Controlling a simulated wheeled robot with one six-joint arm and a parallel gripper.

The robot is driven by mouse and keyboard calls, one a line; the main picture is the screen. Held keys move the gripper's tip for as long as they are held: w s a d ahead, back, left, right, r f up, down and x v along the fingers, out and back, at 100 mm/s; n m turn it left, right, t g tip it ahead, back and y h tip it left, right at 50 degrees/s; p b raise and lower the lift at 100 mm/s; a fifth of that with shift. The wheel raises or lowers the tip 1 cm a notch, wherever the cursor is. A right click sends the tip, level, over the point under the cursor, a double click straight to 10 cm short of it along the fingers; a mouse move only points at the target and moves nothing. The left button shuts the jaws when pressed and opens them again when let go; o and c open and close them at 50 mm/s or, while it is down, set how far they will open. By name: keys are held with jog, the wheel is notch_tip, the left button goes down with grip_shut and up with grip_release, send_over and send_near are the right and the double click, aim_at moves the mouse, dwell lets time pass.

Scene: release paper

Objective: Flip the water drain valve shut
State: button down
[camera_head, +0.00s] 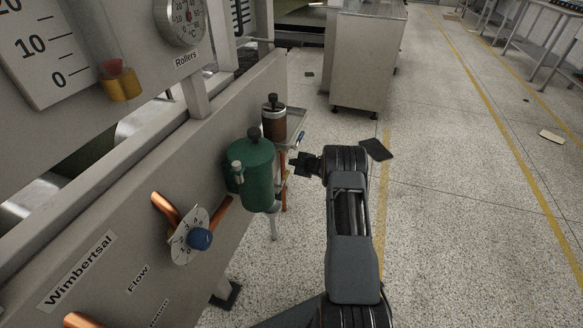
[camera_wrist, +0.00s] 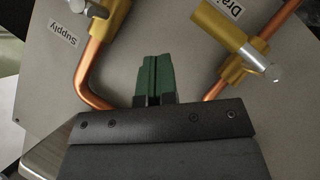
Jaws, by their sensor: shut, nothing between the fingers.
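The water drain valve (camera_wrist: 225,32) is a yellow brass fitting with a silver metal end, on a copper pipe at the upper right of the wrist view. The Drain label (camera_wrist: 232,7) is beside it, partly cut off. The yellow part lies at an angle across the pipe. My gripper (camera_wrist: 155,62) has green fingertips pressed together and empty, left of the valve and apart from it. In the head view my gripper (camera_head: 297,161) is right of the green canister, facing the machine's side. I cannot make out the drain valve in that view.
A Supply valve (camera_wrist: 104,15) with a bent copper pipe (camera_wrist: 84,82) is at the wrist view's upper left. The green canister (camera_head: 258,172) and a brown canister (camera_head: 273,122) stand close to my gripper. A metal cabinet (camera_head: 366,62) is behind; floor to the right is mostly clear.

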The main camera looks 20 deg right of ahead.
jog(key=s+d+r+p, duration=0.2)
jog(key=s+d+r, duration=0.3)
jog(key=d, duration=0.1)
jog(key=shift+s+r, duration=0.2)
jog(key=shift+s, duration=0.15)
dwell(0.4)
